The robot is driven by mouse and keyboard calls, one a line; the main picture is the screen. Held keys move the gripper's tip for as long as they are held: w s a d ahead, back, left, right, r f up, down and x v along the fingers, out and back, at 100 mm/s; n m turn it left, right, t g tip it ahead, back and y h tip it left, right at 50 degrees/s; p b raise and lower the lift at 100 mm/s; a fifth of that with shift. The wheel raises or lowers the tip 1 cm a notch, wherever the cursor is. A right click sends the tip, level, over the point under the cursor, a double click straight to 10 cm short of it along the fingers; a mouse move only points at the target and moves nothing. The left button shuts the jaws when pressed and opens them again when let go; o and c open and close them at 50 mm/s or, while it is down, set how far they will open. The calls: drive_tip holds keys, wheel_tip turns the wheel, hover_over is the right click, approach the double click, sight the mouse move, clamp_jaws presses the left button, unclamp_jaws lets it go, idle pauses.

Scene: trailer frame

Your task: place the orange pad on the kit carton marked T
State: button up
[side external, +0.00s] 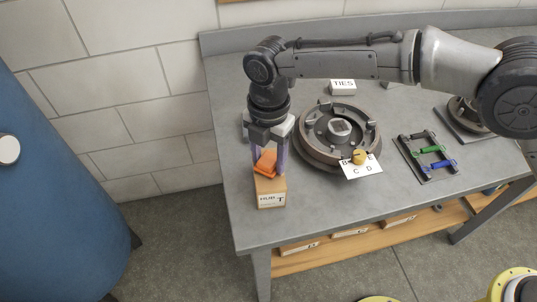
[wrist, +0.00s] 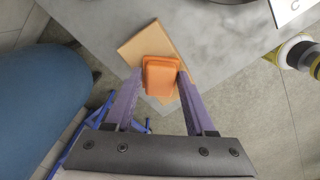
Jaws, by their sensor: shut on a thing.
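The orange pad (side external: 265,162) is between the purple fingers of my gripper (side external: 269,168), which is shut on it. In the side external view the pad looks tilted. The kit carton marked T (side external: 271,196) is a tan box near the table's left front corner, directly below the pad. In the wrist view the pad (wrist: 160,76) sits between the fingertips of my gripper (wrist: 158,84) and covers part of the carton's top (wrist: 140,45). I cannot tell whether the pad touches the carton.
A rack with colored handles (side external: 428,154) lies further right. The table's front edge is close to the carton.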

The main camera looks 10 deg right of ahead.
sight(269, 158)
drive_tip(key=shift+f, duration=0.1)
drive_tip(key=o, duration=1.3)
drive_tip(key=shift+o, duration=0.2)
wheel_tip(269, 158, up, 12)
drive_tip(key=shift+d+r, duration=0.1)
drive_tip(key=shift+r, duration=0.1)
